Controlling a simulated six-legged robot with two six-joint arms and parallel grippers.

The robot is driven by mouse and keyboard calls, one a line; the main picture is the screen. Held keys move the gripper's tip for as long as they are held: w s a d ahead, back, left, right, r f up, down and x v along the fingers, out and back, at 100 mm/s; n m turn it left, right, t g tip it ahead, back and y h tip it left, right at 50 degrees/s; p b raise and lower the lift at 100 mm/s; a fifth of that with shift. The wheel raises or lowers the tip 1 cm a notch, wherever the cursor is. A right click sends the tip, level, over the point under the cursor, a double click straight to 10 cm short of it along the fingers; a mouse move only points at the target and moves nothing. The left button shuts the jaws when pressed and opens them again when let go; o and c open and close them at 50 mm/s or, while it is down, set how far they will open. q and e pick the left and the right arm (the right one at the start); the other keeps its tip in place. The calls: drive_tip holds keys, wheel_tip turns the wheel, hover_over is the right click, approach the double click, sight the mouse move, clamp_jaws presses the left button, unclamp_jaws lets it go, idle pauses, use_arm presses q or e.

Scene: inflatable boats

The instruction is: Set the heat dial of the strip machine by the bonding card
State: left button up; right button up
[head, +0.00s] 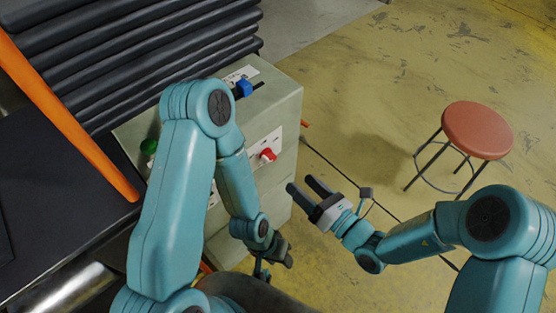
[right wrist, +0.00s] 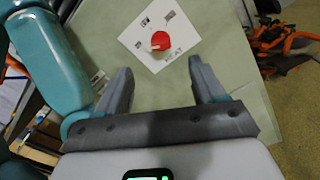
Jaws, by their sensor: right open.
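The strip machine is a grey-green box (head: 283,100) in the middle of the head view. Its red heat dial (head: 267,154) sits on a white plate on the side face. In the right wrist view the dial (right wrist: 160,40) is ahead, between and beyond the fingers; a pale mark shows at its lower left edge. Small symbols and the word HEAT surround it on the plate (right wrist: 138,38). My right gripper (head: 305,188) is open and empty, apart from the dial. My left gripper (head: 275,258) hangs low before the machine; its jaws are unclear. I cannot pick out the bonding card with certainty.
A blue knob (head: 243,88) and a green knob (head: 148,147) are on the machine, partly behind my left arm. A red-topped stool (head: 478,130) stands at right on the yellow floor. An orange bar (head: 70,120) and stacked black tubes (head: 150,50) are at left.

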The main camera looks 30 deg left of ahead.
sight(273, 158)
drive_tip(key=x, duration=1)
drive_tip(key=c, duration=1.1)
